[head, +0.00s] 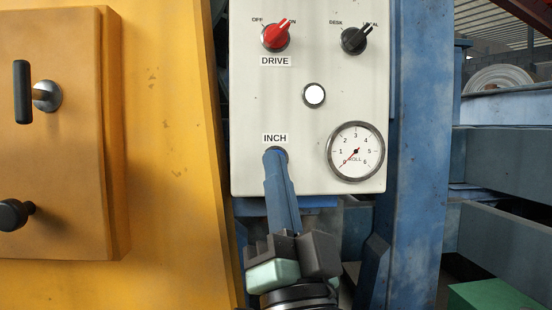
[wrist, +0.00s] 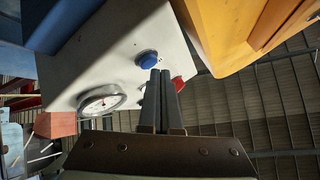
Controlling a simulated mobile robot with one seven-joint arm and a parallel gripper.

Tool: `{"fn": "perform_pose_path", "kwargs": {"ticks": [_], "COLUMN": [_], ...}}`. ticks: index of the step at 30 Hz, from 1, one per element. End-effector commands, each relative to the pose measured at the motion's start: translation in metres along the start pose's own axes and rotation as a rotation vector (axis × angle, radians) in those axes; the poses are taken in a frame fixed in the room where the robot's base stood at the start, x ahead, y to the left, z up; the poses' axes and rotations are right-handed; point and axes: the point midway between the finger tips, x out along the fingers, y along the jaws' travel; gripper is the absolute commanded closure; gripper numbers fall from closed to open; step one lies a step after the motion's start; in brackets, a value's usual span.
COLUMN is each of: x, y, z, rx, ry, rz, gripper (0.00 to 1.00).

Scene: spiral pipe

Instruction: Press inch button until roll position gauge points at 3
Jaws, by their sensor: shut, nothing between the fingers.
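The white control panel (head: 315,115) faces me. The INCH label (head: 275,138) sits at its lower left, and the button under it is mostly hidden behind my fingertips in the head view. In the wrist view the round blue button (wrist: 147,58) shows just beyond my fingertips. My gripper (head: 275,154) is shut and empty, its fingers reaching up to the button; they also show in the wrist view (wrist: 161,72). I cannot tell whether they touch it. The roll gauge (head: 356,151) is right of the button, its red needle pointing at about 0. It also shows in the wrist view (wrist: 100,98).
The red DRIVE knob (head: 275,35) points toward ON. The black selector (head: 354,40) points toward the right-hand label. A white round button (head: 314,95) sits between them and INCH. A yellow housing with handles (head: 170,130) stands left; a blue post (head: 415,150) stands right.

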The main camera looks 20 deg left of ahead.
Motion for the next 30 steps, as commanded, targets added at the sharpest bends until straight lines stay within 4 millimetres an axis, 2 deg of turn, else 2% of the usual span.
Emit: {"fn": "perform_pose_path", "kwargs": {"ticks": [14,30], "x": [-0.006,-0.038], "y": [-0.004,-0.027], "z": [-0.005,-0.028], "rx": [0.0,-0.001], "ry": [0.001,0.001], "rz": [0.001,0.001], "gripper": [1.0,1.0]}}
